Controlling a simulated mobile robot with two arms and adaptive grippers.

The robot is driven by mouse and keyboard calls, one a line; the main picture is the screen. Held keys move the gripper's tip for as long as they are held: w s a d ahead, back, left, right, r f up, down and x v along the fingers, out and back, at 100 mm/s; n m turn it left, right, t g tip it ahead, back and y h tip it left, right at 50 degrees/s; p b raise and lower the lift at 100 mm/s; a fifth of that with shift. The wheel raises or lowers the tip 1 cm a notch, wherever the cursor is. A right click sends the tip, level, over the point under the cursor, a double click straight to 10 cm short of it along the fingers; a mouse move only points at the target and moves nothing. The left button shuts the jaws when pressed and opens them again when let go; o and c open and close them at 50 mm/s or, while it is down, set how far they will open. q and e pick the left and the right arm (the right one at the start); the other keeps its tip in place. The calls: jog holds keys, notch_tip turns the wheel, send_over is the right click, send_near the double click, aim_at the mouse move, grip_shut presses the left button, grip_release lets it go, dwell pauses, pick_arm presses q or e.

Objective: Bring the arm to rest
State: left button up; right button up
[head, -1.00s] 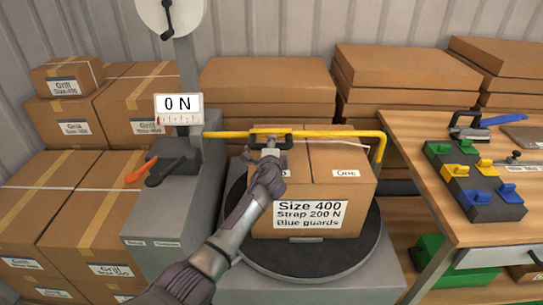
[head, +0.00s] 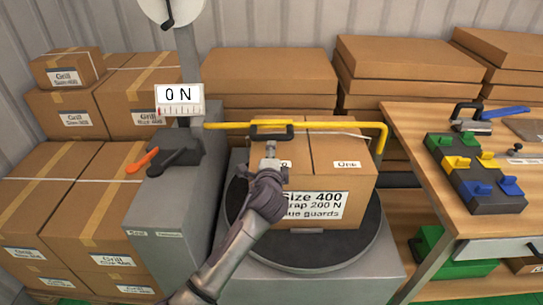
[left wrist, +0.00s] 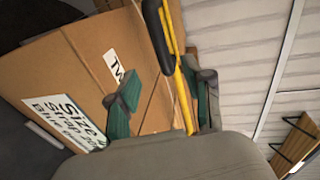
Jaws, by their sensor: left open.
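My left gripper (head: 270,152) is in front of the box in the head view, just on the near side of the dark handle (head: 272,132) on the yellow bar (head: 340,125). In the left wrist view its two green-padded fingers (left wrist: 165,98) are spread apart with nothing clamped between them. The yellow bar (left wrist: 172,35) and dark handle (left wrist: 153,30) show beyond the fingers. The box (head: 345,185), labelled Size 400, sits on the round dark turntable (head: 300,262); my arm covers part of its label. My right gripper is out of view.
A grey machine (head: 165,205) with orange and dark levers and a 0 N display (head: 180,100) stands left. Stacked cartons (head: 75,190) fill the far left. A wooden bench (head: 410,130) at right holds a tray of coloured guards (head: 485,200).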

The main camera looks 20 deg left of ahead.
pick_arm(q)
jog(key=s+a+f+n+g+h, duration=0.1)
jog(key=s+f+n+g, duration=0.25)
jog(key=s+f, duration=0.5)
jog(key=s+a+f+n+g, duration=0.25)
jog(key=s+f+n, duration=0.25)
jog(key=s, duration=0.7)
jog(key=s+d+f+n+g+h, duration=0.1)
jog(key=s+n+g+h, duration=0.15)
jog(key=s, duration=0.75)
jog(key=s+d+f+n+g+h, duration=0.1)
jog(key=s+n+g, duration=0.15)
jog(key=s, duration=0.85)
notch_tip(320, 180, down, 24)
jog(key=g, duration=0.2)
jog(key=s+a+f+g, duration=0.1)
jog(key=s+a+f, duration=0.2)
jog(key=s+f, duration=1.4)
jog(key=shift+s+f+m+y, duration=0.35)
jog(key=shift+f+m, duration=0.1)
jog(key=shift+f, duration=0.15)
jog(key=shift+a, duration=0.1)
